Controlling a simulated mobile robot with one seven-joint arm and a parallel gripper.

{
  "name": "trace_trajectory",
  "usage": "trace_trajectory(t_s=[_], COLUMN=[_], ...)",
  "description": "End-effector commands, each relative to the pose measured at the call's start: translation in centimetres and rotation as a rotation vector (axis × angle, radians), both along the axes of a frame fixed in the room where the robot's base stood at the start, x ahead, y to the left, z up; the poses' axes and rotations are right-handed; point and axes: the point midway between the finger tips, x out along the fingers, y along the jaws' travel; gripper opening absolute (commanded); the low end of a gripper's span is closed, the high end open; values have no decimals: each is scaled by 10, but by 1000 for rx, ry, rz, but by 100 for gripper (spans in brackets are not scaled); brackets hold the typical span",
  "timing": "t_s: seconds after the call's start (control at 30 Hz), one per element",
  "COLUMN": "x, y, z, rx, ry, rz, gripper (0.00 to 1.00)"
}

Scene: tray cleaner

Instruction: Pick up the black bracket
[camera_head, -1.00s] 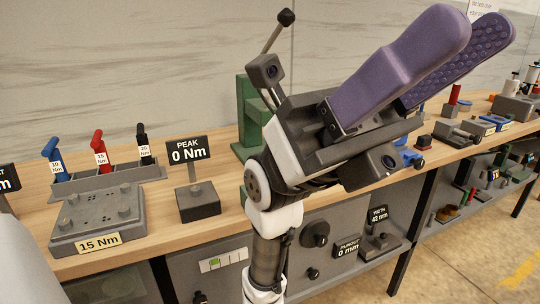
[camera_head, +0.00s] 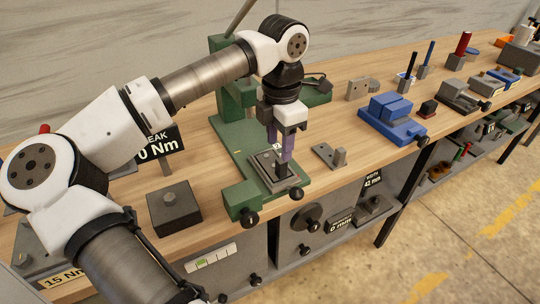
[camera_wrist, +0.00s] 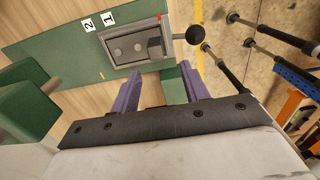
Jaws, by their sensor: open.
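My gripper (camera_head: 279,147) points down over the green fixture (camera_head: 238,196), its purple fingers apart. The wrist view shows the gripper (camera_wrist: 163,92) with nothing between its fingertips.
A blue vise-like fixture (camera_head: 392,120) stands to the right, with a grey bracket (camera_head: 362,88) behind it. A dark block (camera_head: 174,209) is left of the green fixture. The green column rises behind my gripper. Bare wood surrounds the L-shaped bracket.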

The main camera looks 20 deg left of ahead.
Motion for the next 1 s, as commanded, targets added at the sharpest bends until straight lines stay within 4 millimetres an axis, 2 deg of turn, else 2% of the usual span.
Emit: trace_trajectory(t_s=[0.27, 0.5, 0.8, 1.0], x=[6, 11, 12, 12], y=[-2, -1, -1, -1], z=[-29, -62, -69, -69], rx=[-7, -6, -6, -6], ry=[1, -1, -3, -3], rz=[-4, -4, -4, -4], gripper=[45, 45, 45, 19])
